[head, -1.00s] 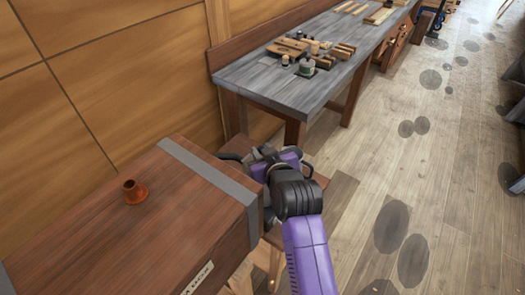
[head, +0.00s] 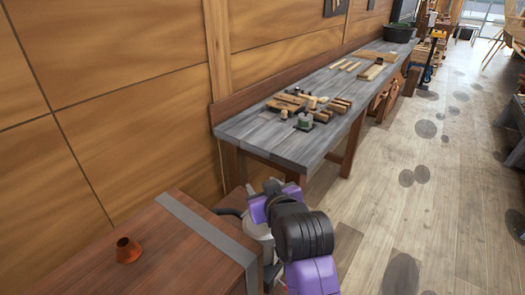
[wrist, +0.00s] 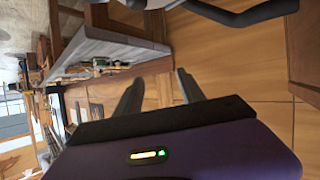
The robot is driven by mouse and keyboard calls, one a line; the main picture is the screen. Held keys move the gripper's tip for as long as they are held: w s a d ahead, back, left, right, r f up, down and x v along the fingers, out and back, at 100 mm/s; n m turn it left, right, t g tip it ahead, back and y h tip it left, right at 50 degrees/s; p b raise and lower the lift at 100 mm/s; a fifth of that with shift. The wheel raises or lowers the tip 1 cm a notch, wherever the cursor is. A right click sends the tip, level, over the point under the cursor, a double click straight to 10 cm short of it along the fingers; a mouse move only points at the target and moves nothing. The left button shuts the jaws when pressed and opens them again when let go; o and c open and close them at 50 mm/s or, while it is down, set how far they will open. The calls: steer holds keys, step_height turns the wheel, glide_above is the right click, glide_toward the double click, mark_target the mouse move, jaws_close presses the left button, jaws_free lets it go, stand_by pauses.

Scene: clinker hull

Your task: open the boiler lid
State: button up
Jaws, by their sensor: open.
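In the head view, a grey metal body (head: 262,232), which may be the boiler, shows only in part behind my purple and black arm. No boiler lid can be made out clearly. My gripper (wrist: 158,88) is open and empty in the wrist view, its two dark fingers apart with the wooden wall behind them. A black curved tube or handle (wrist: 245,14) crosses the top of the wrist view, beyond the fingertips and apart from them.
A long wooden box (head: 90,265) with a grey metal band and a small copper cone (head: 128,250) on top stands at lower left. A grey workbench (head: 275,135) with tools runs along the panelled wall (head: 120,90). The plank floor (head: 380,230) at right is largely clear.

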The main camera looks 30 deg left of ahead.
step_height(320, 180, up, 13)
steer(key=b, duration=0.1)
stand_by(0.7)
